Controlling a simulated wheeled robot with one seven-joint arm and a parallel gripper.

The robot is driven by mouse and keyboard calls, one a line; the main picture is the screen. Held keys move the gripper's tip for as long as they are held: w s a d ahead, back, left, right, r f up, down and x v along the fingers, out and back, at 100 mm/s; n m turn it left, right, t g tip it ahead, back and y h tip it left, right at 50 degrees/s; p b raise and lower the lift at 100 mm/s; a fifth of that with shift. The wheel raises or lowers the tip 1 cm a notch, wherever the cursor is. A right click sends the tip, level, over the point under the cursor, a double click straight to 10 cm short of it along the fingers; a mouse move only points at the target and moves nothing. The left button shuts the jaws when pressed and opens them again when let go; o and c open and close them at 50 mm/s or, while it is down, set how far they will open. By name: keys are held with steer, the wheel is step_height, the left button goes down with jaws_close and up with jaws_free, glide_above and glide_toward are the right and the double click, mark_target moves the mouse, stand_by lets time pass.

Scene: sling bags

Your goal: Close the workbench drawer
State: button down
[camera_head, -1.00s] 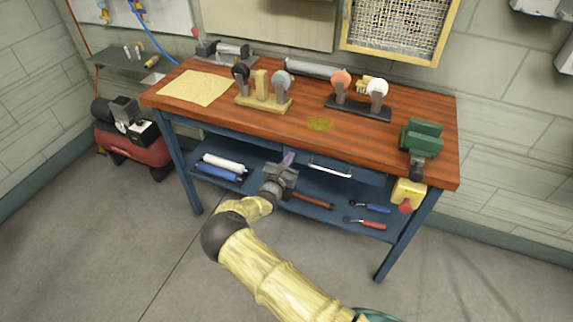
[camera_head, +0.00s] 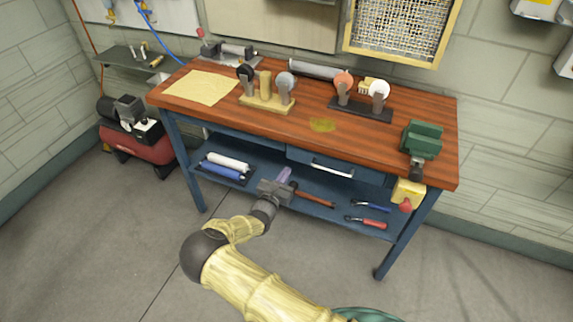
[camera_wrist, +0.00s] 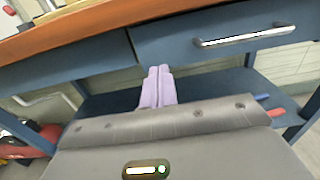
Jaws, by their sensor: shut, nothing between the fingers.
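The workbench (camera_head: 225,117) has a wooden top and a blue frame. Its blue drawer (camera_head: 300,157) with a silver handle (camera_head: 332,170) sits under the top, right of the middle. In the wrist view the drawer front (camera_wrist: 215,48) and handle (camera_wrist: 243,36) are at upper right. The front seems to stand slightly forward of the blue apron (camera_wrist: 70,60) beside it; how far is hard to tell. The fingertips also show in the wrist view (camera_wrist: 157,73).
The lower shelf (camera_head: 325,207) holds white and blue rolls (camera_head: 225,165) and several hand tools. A green vise (camera_head: 421,140) and a yellow box with a red knob (camera_head: 408,192) are at the right end. A red compressor (camera_head: 138,140) stands left. Floor in front is clear.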

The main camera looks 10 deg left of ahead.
steer(key=v, duration=0.6)
steer(key=shift+w+a+f, duration=0.1)
steer(key=shift+a, duration=0.1)
steer(key=s+d+r+m+g+h+p, duration=0.1)
steer(key=s+d+r+m+g+h, duration=0.2)
steer(key=d+m, duration=0.4)
steer(key=s+d+r+m+g+h+p, duration=0.1)
steer(key=d+r+m+g, duration=0.1)
steer(key=d+m+g, duration=0.5)
steer(key=s+d+r+m+g+h+p, duration=0.1)
steer(key=d+r+m+g+h, duration=0.15)
steer(key=d, duration=0.75)
steer(key=s+d+r+m+g+y+p, duration=0.1)
steer(key=s+d+r+m+y+p, duration=0.1)
steer(key=s+r+m+y, duration=0.3)
steer(key=s+d+r+m+g+y+p, duration=0.1)
steer(key=s+d+r+m+y, duration=0.4)
steer(key=s+r+m, duration=0.6)
step_height(320, 180, up, 4)
steer(key=shift+s+f+m+p, duration=0.1)
steer(key=shift+s+m+p, duration=0.3)
steer(key=shift+m+p, duration=0.15)
